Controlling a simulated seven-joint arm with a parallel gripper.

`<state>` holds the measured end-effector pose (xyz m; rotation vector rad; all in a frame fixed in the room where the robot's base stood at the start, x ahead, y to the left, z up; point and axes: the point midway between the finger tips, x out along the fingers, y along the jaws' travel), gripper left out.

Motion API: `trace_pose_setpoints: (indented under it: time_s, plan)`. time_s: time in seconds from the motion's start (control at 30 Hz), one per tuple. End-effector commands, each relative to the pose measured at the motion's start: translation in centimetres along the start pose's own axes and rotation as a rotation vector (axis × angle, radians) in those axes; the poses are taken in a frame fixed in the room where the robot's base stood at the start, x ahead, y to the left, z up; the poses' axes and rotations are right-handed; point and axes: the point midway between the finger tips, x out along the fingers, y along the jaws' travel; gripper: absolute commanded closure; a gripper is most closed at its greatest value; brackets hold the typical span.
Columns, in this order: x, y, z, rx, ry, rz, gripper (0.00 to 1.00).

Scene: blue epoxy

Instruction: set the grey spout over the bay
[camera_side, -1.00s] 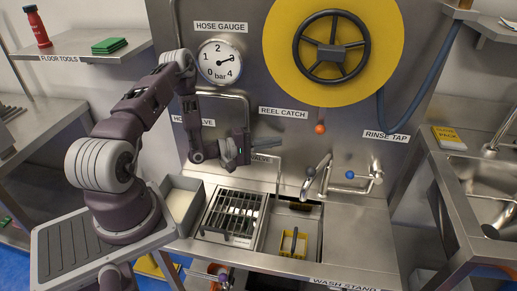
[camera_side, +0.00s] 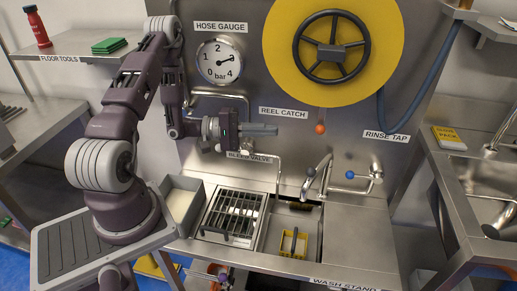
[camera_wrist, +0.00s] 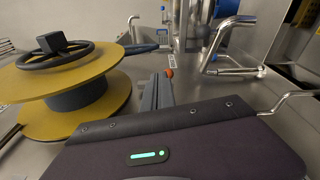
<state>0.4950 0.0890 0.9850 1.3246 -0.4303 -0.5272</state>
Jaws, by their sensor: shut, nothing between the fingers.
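My gripper (camera_side: 277,130) is shut and empty. It points right, level, in front of the steel back panel, above and left of the spout and clear of it. In the wrist view the gripper fingers (camera_wrist: 156,92) lie together. Bent metal pipework (camera_wrist: 228,48) shows at upper right there; I cannot tell which part is the spout.
A second pipe with a blue ball (camera_side: 350,174) stands right of the spout under the rinse tap label. An orange ball (camera_side: 320,128) hangs below the yellow reel (camera_side: 385,45). A slatted grate (camera_side: 232,218) lies left of the bay. The stand top (camera_side: 358,235) to its right is clear.

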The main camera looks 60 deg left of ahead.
Motion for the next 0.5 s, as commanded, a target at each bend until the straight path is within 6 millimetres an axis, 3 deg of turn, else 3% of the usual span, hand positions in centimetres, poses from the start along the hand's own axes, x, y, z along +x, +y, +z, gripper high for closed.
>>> trace_pose_setpoints:
  time_s: [0.5]
  plan:
    - [3.4, 5.3, 8.3, 0.023, -0.344, -0.125, 1.00]
